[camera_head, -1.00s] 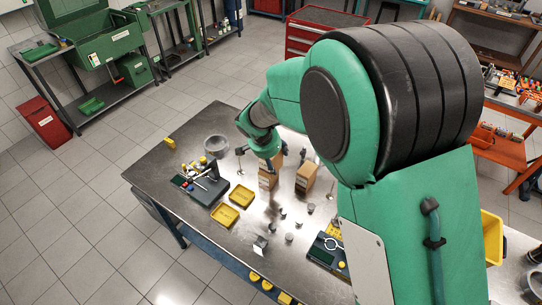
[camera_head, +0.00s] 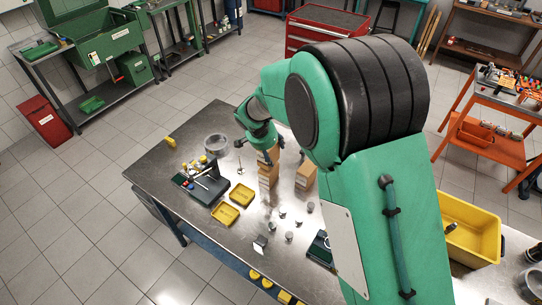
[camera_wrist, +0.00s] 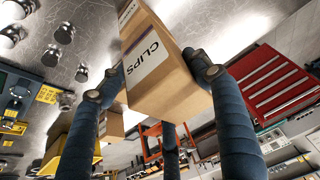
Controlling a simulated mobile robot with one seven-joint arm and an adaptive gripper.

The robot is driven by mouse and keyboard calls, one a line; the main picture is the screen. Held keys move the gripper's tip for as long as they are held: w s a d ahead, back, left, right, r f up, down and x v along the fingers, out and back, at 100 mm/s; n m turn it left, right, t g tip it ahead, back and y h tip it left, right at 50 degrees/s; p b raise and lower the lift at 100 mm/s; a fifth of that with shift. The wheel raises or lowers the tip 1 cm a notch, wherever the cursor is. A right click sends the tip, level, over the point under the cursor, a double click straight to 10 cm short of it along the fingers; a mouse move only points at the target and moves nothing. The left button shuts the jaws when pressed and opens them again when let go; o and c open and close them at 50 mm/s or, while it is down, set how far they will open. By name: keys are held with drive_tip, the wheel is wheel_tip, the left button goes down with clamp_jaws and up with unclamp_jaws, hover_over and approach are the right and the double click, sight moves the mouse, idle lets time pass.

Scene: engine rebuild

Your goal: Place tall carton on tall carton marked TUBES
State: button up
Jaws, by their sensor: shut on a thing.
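A tall brown carton labelled CLIPS (camera_wrist: 160,70) is between the dark blue fingers of my gripper (camera_wrist: 150,85) in the wrist view. In the head view, my gripper (camera_head: 266,149) points down at the far part of the steel table, shut on this carton (camera_head: 268,157). Another tall carton (camera_head: 266,179) appears directly below it. I cannot tell whether the two touch. A third carton (camera_head: 306,178) stands just to the right, partly behind my arm. No TUBES marking is readable in either view.
The steel table (camera_head: 190,145) also bears two yellow trays (camera_head: 241,195), a dark fixture (camera_head: 205,188), a grey ring (camera_head: 215,144) and several small metal parts (camera_head: 283,224). A yellow bin (camera_head: 470,225) is at the right. A red tool cabinet (camera_head: 310,40) stands behind.

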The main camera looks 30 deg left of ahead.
drive_tip(key=shift+f, duration=1.3)
drive_tip(key=shift+f, duration=0.15)
drive_tip(key=o, duration=1.4)
drive_tip(key=shift+s+r, duration=0.1)
drive_tip(key=shift+r, duration=0.3)
drive_tip(key=v, duration=1.1)
drive_tip(key=shift+s+r+b, duration=0.15)
drive_tip(key=shift+r+b, duration=0.05)
drive_tip(key=shift+b, duration=0.15)
